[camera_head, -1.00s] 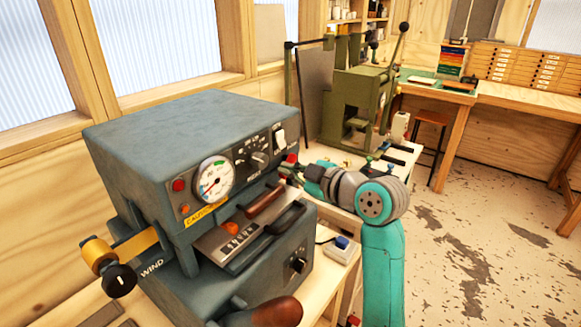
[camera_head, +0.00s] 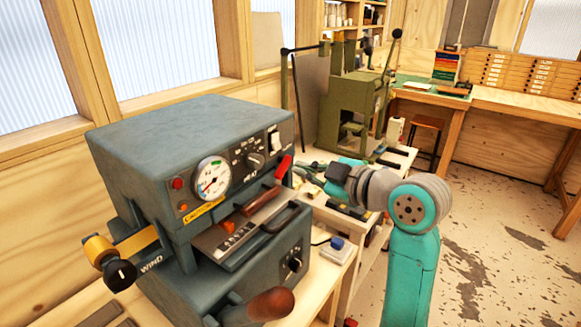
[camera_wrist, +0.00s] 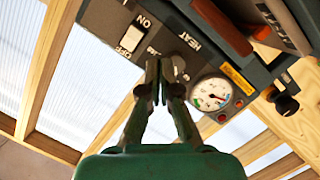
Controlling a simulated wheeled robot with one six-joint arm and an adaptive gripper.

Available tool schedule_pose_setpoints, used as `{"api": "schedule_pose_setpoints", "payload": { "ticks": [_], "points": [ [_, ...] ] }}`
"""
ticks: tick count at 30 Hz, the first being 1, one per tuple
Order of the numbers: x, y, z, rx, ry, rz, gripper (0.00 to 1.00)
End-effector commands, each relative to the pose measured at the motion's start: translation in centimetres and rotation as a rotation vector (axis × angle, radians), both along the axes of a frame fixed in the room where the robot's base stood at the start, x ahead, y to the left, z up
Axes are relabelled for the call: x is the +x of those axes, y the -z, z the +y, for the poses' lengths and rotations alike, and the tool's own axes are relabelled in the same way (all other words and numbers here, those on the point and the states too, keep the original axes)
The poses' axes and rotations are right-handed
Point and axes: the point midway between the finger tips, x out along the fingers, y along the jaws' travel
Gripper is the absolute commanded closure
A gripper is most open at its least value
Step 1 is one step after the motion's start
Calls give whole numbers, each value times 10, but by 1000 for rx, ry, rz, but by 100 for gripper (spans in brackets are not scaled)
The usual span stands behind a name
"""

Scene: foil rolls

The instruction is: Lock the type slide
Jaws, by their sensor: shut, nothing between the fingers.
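The type slide (camera_head: 236,237) sits in the front opening of the grey-blue foil machine (camera_head: 180,125), with pale type characters on it. A brown grip (camera_head: 262,212) lies along it, and a dark looped handle (camera_head: 283,222) is in front. The slide's inner end is hidden.
The panel has a white switch (camera_head: 275,139), a heat knob (camera_head: 256,160) and a gauge (camera_head: 212,178). A large brown handle (camera_head: 270,304) projects at the front. A green press (camera_head: 352,110) stands behind my arm. Open floor lies to the right.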

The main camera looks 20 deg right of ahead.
Motion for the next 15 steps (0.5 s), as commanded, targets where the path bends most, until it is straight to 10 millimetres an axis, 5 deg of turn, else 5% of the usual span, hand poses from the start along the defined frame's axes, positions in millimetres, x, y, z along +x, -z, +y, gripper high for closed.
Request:
{"api": "schedule_pose_setpoints", "payload": {
  "ticks": [15],
  "points": [
    [-16, -3, -8, 1, -1, 1, 100]
  ]
}}
